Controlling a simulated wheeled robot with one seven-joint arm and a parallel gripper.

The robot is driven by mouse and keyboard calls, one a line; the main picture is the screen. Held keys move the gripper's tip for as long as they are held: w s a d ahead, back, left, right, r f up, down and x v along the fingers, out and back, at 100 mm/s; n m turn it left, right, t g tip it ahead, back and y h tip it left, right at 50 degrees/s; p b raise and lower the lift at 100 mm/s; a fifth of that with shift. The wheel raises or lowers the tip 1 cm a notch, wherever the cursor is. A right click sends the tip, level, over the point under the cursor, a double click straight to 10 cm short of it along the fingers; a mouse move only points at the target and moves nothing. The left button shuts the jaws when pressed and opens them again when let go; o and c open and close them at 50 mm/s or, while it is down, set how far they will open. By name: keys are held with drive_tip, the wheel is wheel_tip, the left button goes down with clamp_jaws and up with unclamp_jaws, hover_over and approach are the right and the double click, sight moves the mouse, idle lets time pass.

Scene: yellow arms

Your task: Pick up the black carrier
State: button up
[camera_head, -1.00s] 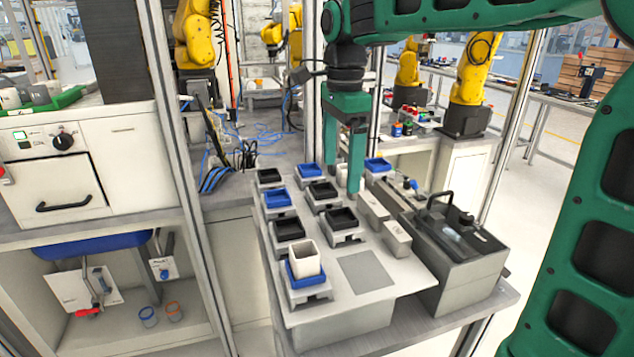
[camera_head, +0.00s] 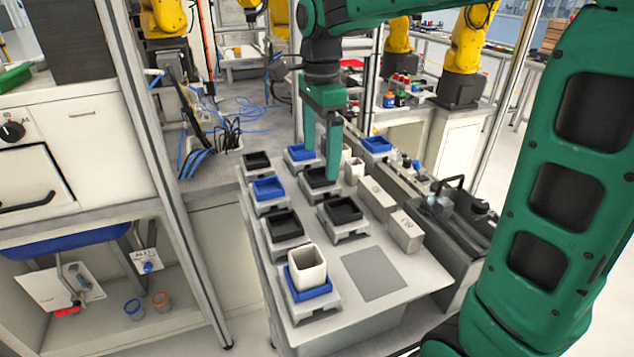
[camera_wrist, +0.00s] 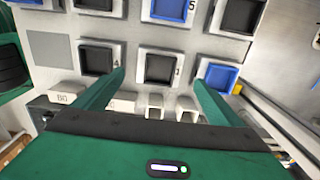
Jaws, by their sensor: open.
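Several square black carriers sit on grey stands on a light board. One black carrier (camera_head: 320,178) is in the right row, partly hidden by my gripper's fingers. In the wrist view this black carrier (camera_wrist: 160,67) lies between and beyond my fingertips. Another black carrier (camera_head: 343,210) is nearer the front and shows left of it in the wrist view (camera_wrist: 97,60).
Blue carriers (camera_head: 268,189) (camera_head: 300,153) stand among the black ones. A white cup (camera_head: 308,266) sits in the front blue carrier. Grey blocks (camera_head: 405,232) and a dark handled box (camera_head: 452,205) are on the right. A frame post (camera_head: 165,150) stands left.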

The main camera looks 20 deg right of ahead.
sight(319, 179)
drive_tip(key=shift+f, duration=2.6)
drive_tip(key=c, duration=1.3)
drive_tip(key=shift+c, duration=0.4)
drive_tip(key=shift+r, duration=0.15)
